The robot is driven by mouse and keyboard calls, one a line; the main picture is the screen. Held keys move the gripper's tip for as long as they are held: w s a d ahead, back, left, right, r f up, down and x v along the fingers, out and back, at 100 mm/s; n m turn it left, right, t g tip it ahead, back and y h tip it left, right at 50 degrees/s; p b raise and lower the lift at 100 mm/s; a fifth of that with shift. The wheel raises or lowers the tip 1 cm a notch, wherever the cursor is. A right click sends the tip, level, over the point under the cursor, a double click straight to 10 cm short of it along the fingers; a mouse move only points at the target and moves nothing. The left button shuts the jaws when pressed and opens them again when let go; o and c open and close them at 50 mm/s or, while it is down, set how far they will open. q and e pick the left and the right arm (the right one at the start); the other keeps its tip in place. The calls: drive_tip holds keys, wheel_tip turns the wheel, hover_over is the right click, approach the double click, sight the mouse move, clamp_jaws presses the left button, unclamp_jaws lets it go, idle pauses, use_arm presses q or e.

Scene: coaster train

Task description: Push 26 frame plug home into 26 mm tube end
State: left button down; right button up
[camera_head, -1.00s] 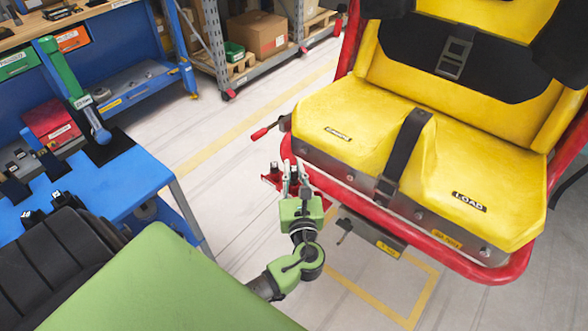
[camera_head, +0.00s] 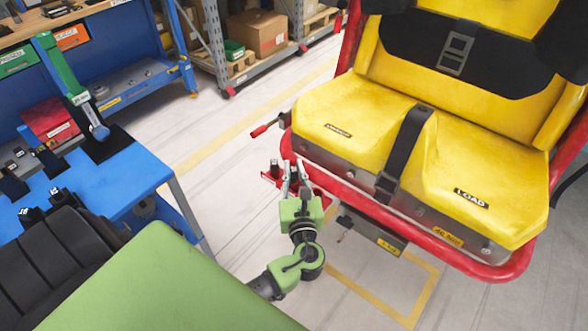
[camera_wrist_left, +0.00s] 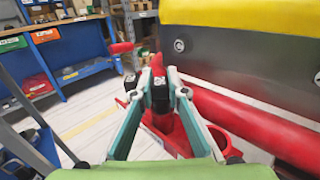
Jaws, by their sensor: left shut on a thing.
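My left gripper (camera_head: 294,178) is at the front left corner of the yellow seat, beside its red tube frame (camera_head: 352,205). In the left wrist view its fingers (camera_wrist_left: 161,90) are shut on a small black plug (camera_wrist_left: 160,92) with a white mark. The plug is above a red bracket (camera_wrist_left: 170,135), which has a round red ring (camera_wrist_left: 220,143) on its right. The fingers hide the plug's lower end, so I cannot tell whether it touches or sits in a tube end. My right gripper is not in view.
The yellow seat (camera_head: 365,117) fills the right side. A red-handled lever (camera_head: 262,130) sticks out at its left. A blue table (camera_head: 125,180) with black pads and tools stands at left. Shelving (camera_head: 225,55) is behind. The floor between table and seat is clear.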

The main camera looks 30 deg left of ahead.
sight(296, 179)
use_arm(q)
drive_tip(key=shift+f+b, duration=0.5)
drive_tip(key=shift+f, duration=0.3)
drive_tip(key=c, duration=1.9)
unclamp_jaws()
drive_tip(key=shift+s, duration=0.1)
drive_tip(key=shift+o, duration=0.4)
drive_tip(key=shift+f, duration=0.1)
drive_tip(key=o, duration=0.7)
drive_tip(key=shift+d+f, duration=0.15)
drive_tip(key=shift+s, duration=0.1)
drive_tip(key=shift+p+v, duration=0.5)
drive_tip(key=shift+v, duration=1.05)
drive_tip(key=shift+r+p+v, duration=0.15)
drive_tip(key=shift+p+v, duration=0.1)
drive_tip(key=shift+v, duration=0.6)
drive_tip(key=shift+r+p+v, duration=0.15)
drive_tip(key=shift+p+v, duration=0.05)
drive_tip(key=shift+v, duration=0.65)
